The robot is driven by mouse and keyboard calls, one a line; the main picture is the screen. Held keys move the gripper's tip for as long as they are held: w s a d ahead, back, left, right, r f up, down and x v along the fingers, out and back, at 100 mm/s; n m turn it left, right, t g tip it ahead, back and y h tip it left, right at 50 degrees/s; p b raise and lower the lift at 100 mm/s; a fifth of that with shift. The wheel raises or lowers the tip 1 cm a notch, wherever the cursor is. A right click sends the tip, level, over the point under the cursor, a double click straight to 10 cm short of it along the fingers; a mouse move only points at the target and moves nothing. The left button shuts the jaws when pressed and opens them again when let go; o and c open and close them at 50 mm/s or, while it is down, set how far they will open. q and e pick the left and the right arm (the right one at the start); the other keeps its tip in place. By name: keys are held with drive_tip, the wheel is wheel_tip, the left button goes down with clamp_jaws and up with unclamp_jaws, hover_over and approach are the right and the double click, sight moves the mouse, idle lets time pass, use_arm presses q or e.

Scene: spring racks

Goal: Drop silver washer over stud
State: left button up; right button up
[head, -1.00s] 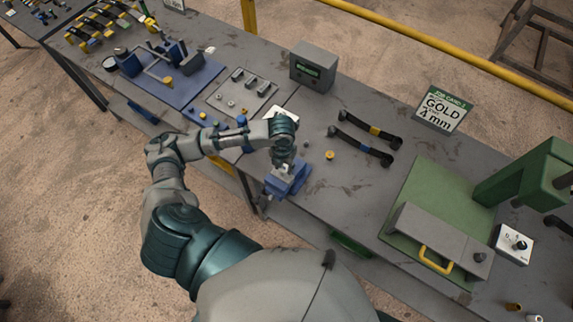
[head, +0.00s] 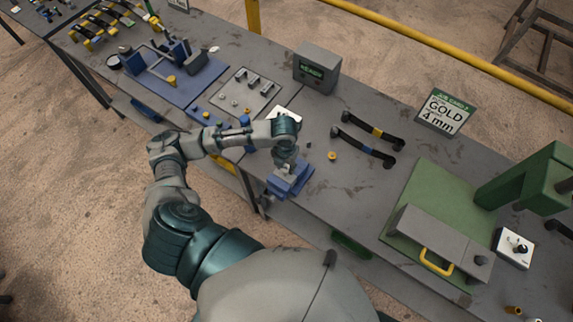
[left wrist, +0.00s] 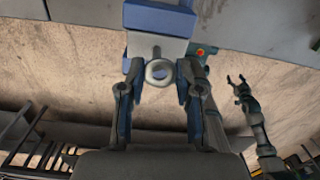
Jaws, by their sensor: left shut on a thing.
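The silver washer (left wrist: 148,73) is a pale ring between the fingertips of my left gripper (left wrist: 160,78), which is shut on it. A thin upright stud (left wrist: 157,52) shows just beyond the ring, against the blue block of the fixture (left wrist: 160,18). I cannot tell whether the ring is around the stud or beside it. In the head view my left gripper (head: 286,160) points down over the blue fixture (head: 288,184) at the bench's front edge, and it hides the washer and stud. My right gripper (left wrist: 236,79) shows in the left wrist view, open and empty.
A small brass part (head: 332,156) and two black handles (head: 367,140) lie right of the fixture on the bench. A grey box (head: 316,67) stands behind. A green press (head: 530,180) is at right, and a grey plate with small parts (head: 240,92) at left.

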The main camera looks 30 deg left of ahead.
use_arm(q)
drive_tip(key=shift+a+f, duration=0.1)
drive_tip(key=shift+a, duration=0.05)
use_arm(e)
drive_tip(key=shift+a, duration=0.15)
use_arm(q)
drive_tip(key=shift+a+f, duration=0.1)
drive_tip(key=shift+f, duration=0.3)
drive_tip(key=shift+d+f, duration=0.2)
use_arm(e)
drive_tip(key=shift+a+f, duration=0.25)
drive_tip(key=shift+a, duration=0.3)
use_arm(q)
drive_tip(key=shift+f+b, duration=0.35)
drive_tip(key=shift+f, duration=0.05)
use_arm(e)
drive_tip(key=shift+d+f, duration=0.1)
drive_tip(key=shift+d, duration=0.2)
use_arm(q)
drive_tip(key=o, duration=1.4)
drive_tip(key=shift+o, duration=0.2)
